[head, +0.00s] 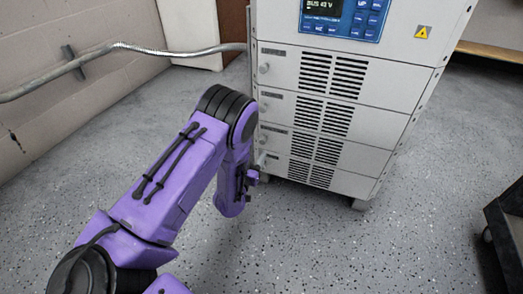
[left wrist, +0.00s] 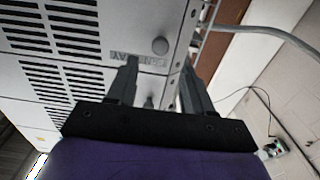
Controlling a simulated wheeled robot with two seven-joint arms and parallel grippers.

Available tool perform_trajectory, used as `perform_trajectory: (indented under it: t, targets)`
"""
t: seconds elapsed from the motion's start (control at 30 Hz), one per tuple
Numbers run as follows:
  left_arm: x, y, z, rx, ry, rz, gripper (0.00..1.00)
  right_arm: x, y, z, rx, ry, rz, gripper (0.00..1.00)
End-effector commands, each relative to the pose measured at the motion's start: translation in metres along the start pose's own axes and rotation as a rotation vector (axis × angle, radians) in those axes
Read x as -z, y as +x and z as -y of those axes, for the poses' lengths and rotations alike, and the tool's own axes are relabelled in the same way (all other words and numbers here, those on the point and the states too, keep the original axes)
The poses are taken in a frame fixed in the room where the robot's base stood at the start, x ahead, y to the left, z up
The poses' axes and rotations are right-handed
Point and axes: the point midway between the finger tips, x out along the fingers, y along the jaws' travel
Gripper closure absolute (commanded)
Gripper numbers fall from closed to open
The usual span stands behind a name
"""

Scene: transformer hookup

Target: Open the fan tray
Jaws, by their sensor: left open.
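The grey cabinet (head: 340,108) stands upright, with several stacked front panels that have vent slots and small knobs along their left edge. The panels look closed. My left gripper (head: 260,170) is at the lower left of the cabinet front, beside the lowest panels. In the left wrist view its two fingers (left wrist: 158,85) are spread apart with nothing gripped. A small knob (left wrist: 148,103) shows between them, partly hidden by the gripper body. A larger round knob (left wrist: 160,45) and a label (left wrist: 138,59), partly covered by a finger, lie beyond the fingertips. My right gripper is not visible.
A grey conduit (head: 130,46) runs from the left wall to the cabinet's side. A blue control panel (head: 342,17) is at the cabinet's top. A dark wheeled object (head: 505,235) stands at the lower right. The speckled floor (head: 330,250) before the cabinet is clear.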

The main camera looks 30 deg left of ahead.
Motion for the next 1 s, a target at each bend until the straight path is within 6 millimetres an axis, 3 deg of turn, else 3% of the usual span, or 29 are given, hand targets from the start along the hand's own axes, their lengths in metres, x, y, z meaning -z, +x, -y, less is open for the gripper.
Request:
perform_trajectory:
  t: [0.1, 0.3, 0.67, 0.83, 1.0]
  targets:
    - [-0.005, 0.028, 0.000, 0.001, -0.004, -0.003, 0.49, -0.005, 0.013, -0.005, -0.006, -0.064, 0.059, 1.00]
    - [-0.004, 0.061, 0.000, 0.000, -0.002, 0.001, 0.49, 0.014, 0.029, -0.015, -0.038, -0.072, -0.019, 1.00]
    - [-0.001, 0.071, 0.000, 0.000, -0.001, 0.004, 0.49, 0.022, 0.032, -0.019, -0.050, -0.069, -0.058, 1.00]
    - [-0.002, 0.070, 0.000, 0.000, -0.001, 0.004, 1.00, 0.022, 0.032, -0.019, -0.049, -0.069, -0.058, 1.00]
    - [-0.002, 0.070, -0.001, 0.000, -0.001, 0.004, 1.00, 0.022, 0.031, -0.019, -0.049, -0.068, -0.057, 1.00]
